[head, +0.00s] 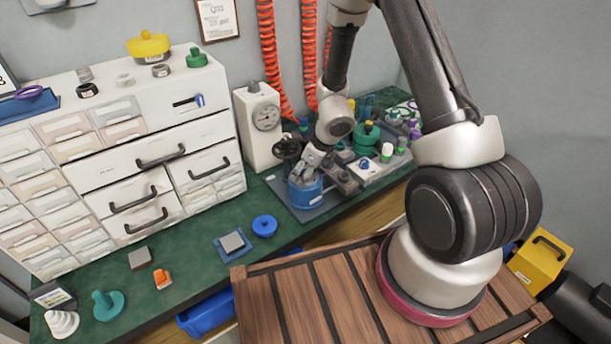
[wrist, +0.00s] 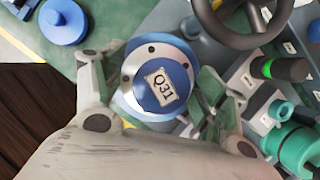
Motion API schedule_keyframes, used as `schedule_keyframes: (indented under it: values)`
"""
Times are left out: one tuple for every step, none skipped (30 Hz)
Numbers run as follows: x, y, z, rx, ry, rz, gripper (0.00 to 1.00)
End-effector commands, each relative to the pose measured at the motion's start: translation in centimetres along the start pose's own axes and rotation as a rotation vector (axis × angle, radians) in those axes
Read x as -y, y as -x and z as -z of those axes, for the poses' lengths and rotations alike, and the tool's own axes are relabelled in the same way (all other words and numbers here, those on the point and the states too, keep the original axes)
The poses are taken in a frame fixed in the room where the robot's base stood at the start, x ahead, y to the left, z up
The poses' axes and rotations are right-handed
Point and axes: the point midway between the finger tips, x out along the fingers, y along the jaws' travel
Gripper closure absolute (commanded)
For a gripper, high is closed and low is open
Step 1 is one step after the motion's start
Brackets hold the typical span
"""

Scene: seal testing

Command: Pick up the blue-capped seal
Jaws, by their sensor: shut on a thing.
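The blue-capped seal (wrist: 168,98) is a round piece with a blue face, a silvery ring with dark holes and a white label reading Q31. In the wrist view it sits between the two fingers of my gripper (wrist: 153,80), which is shut on it. In the head view my gripper (head: 309,168) points down over the seal's blue body (head: 304,193), at the test rig on the green bench. The gripper hides part of the top of the seal there. I cannot tell whether the seal still touches the rig.
A black handwheel (wrist: 245,20) and a gauge block (head: 262,125) stand close by the gripper. Green parts (head: 365,138) crowd the right side. A blue round lid (head: 264,226) lies on the bench (head: 205,266) to the left. White drawers (head: 130,160) stand behind.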

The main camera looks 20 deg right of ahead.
Motion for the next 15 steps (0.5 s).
schedule_keyframes:
  values:
    - [0.0,0.0,0.0,0.001,0.0,0.0,0.67]
    - [0.0,0.0,0.0,0.001,0.0,0.0,0.67]
    - [0.0,0.0,0.0,0.001,0.0,0.0,0.67]
    - [0.0,0.0,0.0,0.001,0.0,0.0,0.67]
    - [0.0,0.0,-0.1,0.001,0.0,0.0,0.67]
    - [0.0,0.1,-0.1,0.001,0.0,0.0,0.67]
    - [0.0,0.1,-0.1,0.001,0.0,0.0,0.67]
    - [0.0,0.2,-0.1,0.001,0.0,0.0,0.67]
    - [0.0,0.4,-0.2,0.002,0.001,0.0,0.67]
    - [0.0,0.5,-0.3,0.002,0.002,0.0,0.67]
    - [0.0,0.7,-0.4,0.002,0.002,0.0,0.67]
    - [0.0,1.1,-0.6,0.003,0.002,0.0,0.67]
    - [0.0,1.3,-0.7,0.003,0.003,0.0,0.67]
    - [0.0,1.6,-0.8,0.003,0.005,0.0,0.67]
    - [0.0,2.1,-1.0,0.003,0.005,0.002,0.67]
